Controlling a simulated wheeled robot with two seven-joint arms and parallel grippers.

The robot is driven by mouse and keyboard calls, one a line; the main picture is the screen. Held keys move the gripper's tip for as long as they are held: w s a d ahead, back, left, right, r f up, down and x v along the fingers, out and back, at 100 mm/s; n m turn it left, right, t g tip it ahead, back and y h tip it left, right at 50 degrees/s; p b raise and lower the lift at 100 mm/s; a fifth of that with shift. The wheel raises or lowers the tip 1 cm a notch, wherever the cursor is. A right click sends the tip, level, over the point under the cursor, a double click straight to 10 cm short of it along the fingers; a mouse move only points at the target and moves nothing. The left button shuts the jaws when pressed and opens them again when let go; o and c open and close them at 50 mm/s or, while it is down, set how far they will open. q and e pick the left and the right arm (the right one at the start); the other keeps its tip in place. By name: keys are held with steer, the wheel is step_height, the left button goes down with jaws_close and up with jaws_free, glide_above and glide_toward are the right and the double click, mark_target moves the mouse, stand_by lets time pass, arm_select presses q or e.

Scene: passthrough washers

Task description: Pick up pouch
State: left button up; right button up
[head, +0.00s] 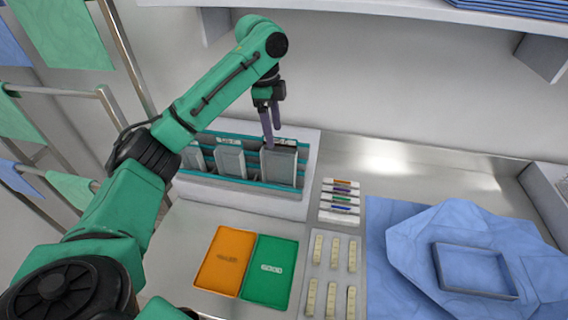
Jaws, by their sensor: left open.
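Several grey pouches stand upright in a white rack with teal dividers (240,199) at the back of the counter. The rightmost and largest pouch (279,167) sits directly under my left gripper (271,140). A smaller pouch (230,162) stands to its left, and another (193,158) further left. My left gripper points down with its two dark fingers apart, the tips at the top edge of the largest pouch. I cannot tell whether the fingers touch it. My right gripper is not in view.
An orange tray (222,262) and a green tray (270,270) lie in front of the rack. Strips of small items (341,201) lie right of it. Blue cloth (398,222) with a shallow blue tray (474,270) covers the right. A shelf (400,12) hangs above.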

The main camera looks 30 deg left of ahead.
mark_target(279, 162)
arm_select(q)
steer(key=f, duration=0.2)
steer(key=s+f+p, duration=0.1)
steer(key=shift+d+f, duration=0.25)
steer(key=shift+f, duration=0.1)
steer(key=f+p, duration=0.1)
steer(key=f, duration=0.1)
steer(key=f+p, duration=0.1)
steer(key=f, duration=0.1)
steer(key=d+f+p, duration=0.1)
steer(key=f, duration=0.1)
steer(key=shift+w+f, duration=0.35)
steer(key=shift+w, duration=0.05)
steer(key=shift+s+f, duration=0.1)
jaws_close()
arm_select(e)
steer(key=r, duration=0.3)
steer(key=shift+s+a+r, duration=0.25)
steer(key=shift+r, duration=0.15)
